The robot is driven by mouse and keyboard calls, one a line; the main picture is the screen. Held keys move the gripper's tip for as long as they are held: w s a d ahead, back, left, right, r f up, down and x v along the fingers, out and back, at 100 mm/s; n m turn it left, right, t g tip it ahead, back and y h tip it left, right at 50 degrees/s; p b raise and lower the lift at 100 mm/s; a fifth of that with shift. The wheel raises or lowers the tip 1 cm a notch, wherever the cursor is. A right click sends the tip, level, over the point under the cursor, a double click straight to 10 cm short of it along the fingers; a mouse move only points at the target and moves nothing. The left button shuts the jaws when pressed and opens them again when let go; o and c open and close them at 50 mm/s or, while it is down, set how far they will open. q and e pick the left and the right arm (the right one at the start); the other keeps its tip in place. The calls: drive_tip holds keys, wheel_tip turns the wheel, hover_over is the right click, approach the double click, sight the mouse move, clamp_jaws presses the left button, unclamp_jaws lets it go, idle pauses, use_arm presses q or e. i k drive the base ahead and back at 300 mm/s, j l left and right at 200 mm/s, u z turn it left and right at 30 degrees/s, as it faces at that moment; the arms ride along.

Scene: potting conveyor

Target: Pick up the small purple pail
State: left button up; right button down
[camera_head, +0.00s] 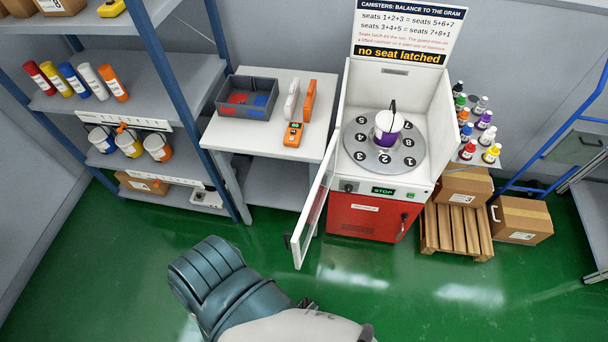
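A small white pail with a purple band (388,127) stands upright on the numbered round turntable (360,150) inside the open white machine. Its thin dark handle sticks up above the rim. The pail hides part of the seat numbers. The machine's glass door (316,215) is swung open toward me on the left. Neither of my grippers can be made out; only teal and pale parts of my own body show at the bottom. Nothing of mine is near the pail.
A white table (312,128) left of the machine holds a grey bin (246,99) and an orange device (293,134). Shelves at left hold canisters and other pails (157,147). Small bottles and cardboard boxes (520,220) stand at right. The green floor in front is clear.

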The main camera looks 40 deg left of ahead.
sight(389, 124)
drive_tip(key=j, duration=0.5)
drive_tip(key=k+j, duration=0.15)
drive_tip(key=j, duration=0.85)
drive_tip(key=k+u, duration=0.05)
